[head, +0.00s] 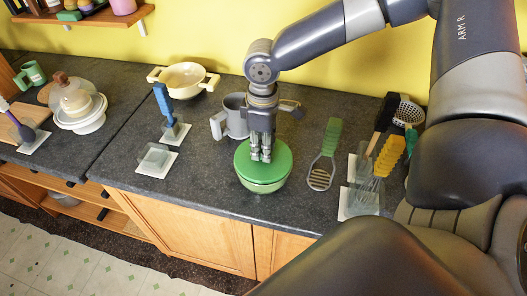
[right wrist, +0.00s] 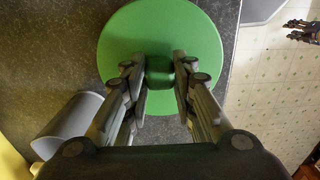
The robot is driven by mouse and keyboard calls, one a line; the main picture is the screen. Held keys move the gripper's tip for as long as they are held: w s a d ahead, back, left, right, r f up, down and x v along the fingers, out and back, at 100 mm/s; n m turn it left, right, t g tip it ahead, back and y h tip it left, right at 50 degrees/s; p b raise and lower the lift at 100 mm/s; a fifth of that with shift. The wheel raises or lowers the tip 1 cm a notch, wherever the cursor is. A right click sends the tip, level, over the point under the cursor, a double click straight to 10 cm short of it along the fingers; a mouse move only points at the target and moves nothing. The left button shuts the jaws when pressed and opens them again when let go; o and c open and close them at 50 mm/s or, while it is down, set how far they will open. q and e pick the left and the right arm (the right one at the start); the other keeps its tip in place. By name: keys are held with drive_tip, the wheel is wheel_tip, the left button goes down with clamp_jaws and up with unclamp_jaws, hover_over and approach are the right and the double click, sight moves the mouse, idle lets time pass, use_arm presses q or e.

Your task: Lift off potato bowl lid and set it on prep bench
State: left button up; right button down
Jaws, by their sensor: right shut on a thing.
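The potato bowl (head: 264,187) is green and stands on the dark prep bench (head: 205,185) near its front edge. Its round green lid (head: 245,158) sits on top of the bowl; I see no clear gap between them. My right gripper (head: 261,155) points down over the lid and is shut on its knob. In the right wrist view the lid (right wrist: 160,25) fills the upper middle, and the fingers (right wrist: 160,72) hold the green knob from both sides. What is in the bowl is hidden. My left gripper is not in view.
A grey mug (head: 235,115) stands just behind the bowl. A green-handled masher (head: 324,155) lies to the right, with several utensils beyond it. A glass dish on a white mat (head: 154,161) is to the left. Bare bench lies between that mat and the bowl.

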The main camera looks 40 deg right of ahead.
drive_tip(key=shift+r, duration=0.1)
drive_tip(key=shift+r+p, duration=1.8)
drive_tip(key=shift+r, duration=0.15)
